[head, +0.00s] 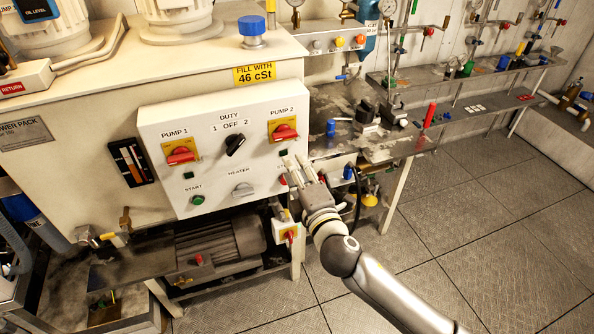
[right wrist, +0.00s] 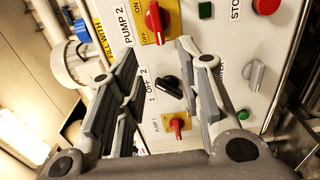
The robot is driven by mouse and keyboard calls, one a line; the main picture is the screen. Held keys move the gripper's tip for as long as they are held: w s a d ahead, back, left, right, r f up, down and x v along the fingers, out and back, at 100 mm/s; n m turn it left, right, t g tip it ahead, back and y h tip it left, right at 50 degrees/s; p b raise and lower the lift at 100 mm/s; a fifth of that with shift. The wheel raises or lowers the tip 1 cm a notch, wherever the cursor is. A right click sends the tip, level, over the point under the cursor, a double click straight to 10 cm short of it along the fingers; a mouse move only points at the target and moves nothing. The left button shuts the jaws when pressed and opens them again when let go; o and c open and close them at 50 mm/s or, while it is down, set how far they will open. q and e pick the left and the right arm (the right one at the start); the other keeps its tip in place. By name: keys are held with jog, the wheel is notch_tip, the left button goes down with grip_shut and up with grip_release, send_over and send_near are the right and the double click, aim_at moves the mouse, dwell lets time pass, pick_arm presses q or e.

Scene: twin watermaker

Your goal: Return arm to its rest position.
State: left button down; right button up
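My right arm (head: 380,285) reaches in from the lower right in the head view. Its gripper (head: 295,160) is in front of the right edge of the white control panel (head: 215,118), covering the STOP button there. In the right wrist view the fingers of this gripper (right wrist: 157,50) are spread apart with nothing between them. Beyond them show the black duty selector (right wrist: 168,88), the red PUMP 2 switch (right wrist: 153,22) and the red stop button (right wrist: 265,5). I cannot tell whether a fingertip touches the panel. My left gripper is not in view.
A motor (head: 220,245) lies under the panel. The plated floor (head: 480,220) at right is clear.

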dwell(0.4)
